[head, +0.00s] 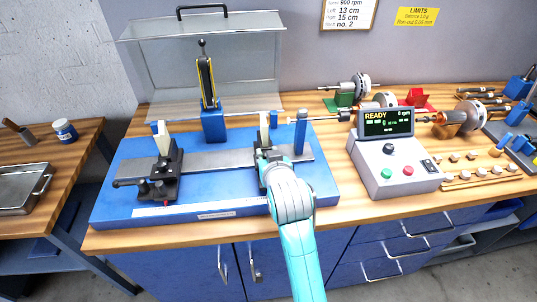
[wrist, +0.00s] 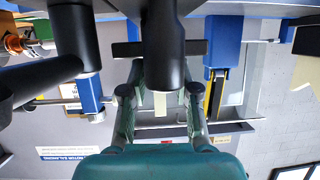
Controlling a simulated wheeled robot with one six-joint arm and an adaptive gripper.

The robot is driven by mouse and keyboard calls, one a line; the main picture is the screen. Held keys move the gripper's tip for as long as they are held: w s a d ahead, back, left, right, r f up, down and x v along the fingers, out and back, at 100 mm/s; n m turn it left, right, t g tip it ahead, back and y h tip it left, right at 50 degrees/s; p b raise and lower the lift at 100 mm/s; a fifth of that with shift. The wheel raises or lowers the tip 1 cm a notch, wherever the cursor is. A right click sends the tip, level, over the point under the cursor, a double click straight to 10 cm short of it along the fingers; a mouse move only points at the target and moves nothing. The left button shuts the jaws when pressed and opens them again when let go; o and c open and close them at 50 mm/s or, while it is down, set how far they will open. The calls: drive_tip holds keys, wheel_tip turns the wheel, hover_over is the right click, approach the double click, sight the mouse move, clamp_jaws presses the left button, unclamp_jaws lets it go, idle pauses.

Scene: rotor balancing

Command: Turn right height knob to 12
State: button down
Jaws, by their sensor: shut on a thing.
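The blue balancing machine (head: 225,190) stands on the wooden bench with a left pedestal (head: 170,160) and a right pedestal on its grey rail. My gripper (head: 266,160) is at the right pedestal, and my wrist covers most of that pedestal and its knobs in the head view. In the wrist view my gripper (wrist: 160,98) has its two fingers on either side of a dark cylindrical part (wrist: 165,45), which I take as the right height knob. The height reading on the right pedestal cannot be read.
A control box (head: 395,165) showing READY and 0 rpm stands close to the right of my arm. A clear raised guard (head: 165,75) is behind the machine. Rotors (head: 460,118) and small weights (head: 472,157) lie farther right. A wall card (head: 349,14) lists heights.

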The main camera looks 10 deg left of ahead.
drive_tip(key=m+h, duration=0.1)
drive_tip(key=h, duration=0.1)
drive_tip(key=m+h, duration=0.4)
drive_tip(key=shift+a+t, duration=0.3)
drive_tip(key=shift+a, duration=0.05)
drive_tip(key=shift+m, duration=0.3)
drive_tip(key=c, duration=0.8)
unclamp_jaws()
drive_tip(key=shift+c, duration=0.2)
drive_tip(key=shift+s, duration=0.15)
drive_tip(key=v, duration=1.1)
drive_tip(key=shift+s+a+r, duration=0.2)
drive_tip(key=shift+s, duration=0.15)
